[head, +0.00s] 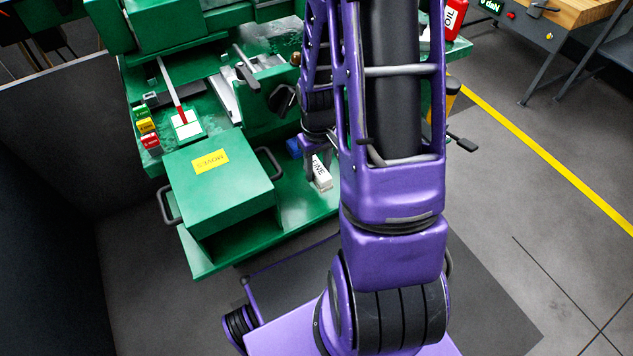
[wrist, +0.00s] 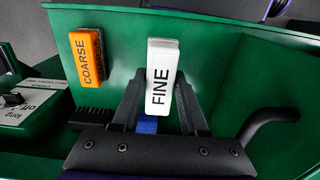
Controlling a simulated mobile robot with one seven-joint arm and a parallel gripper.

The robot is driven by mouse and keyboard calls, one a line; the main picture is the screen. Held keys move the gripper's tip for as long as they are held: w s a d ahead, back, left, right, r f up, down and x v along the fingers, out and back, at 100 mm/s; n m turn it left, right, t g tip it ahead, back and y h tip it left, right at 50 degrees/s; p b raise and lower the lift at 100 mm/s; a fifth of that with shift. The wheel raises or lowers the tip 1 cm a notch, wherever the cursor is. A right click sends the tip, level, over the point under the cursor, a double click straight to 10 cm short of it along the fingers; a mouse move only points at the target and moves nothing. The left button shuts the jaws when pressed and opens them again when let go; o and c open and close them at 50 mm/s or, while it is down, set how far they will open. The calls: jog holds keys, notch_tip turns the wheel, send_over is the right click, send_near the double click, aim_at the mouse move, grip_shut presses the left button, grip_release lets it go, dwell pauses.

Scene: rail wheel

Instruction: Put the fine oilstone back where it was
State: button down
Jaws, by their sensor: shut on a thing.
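The fine oilstone (wrist: 162,60) is a white block marked FINE in the wrist view. It also shows in the head view (head: 321,173), partly hidden by my purple arm. My gripper (wrist: 160,92) is shut on it, one dark finger on each side. The stone is over a green surface (wrist: 215,65); I cannot tell whether it touches that surface. A blue patch (wrist: 147,124) shows below the stone between the fingers. An orange block marked COARSE (wrist: 88,58) lies to the left, apart from the fine stone.
A green box with a yellow label (head: 210,161) and dark handles stands left of my gripper. Small green, yellow and red blocks (head: 147,127) are farther left. A dark curved handle (wrist: 268,122) is close to my gripper's right. A red OIL container (head: 453,20) stands at the back.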

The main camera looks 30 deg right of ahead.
aim_at(318, 167)
jog(key=shift+f+b, duration=0.3)
jog(key=shift+f, duration=2.35)
jog(key=shift+f, duration=0.1)
jog(key=shift+f, duration=0.15)
jog(key=shift+c, duration=2.2)
grip_release()
jog(key=shift+r, duration=0.2)
notch_tip(318, 167, up, 12)
jog(key=shift+r+p, duration=0.1)
jog(key=shift+p, duration=0.85)
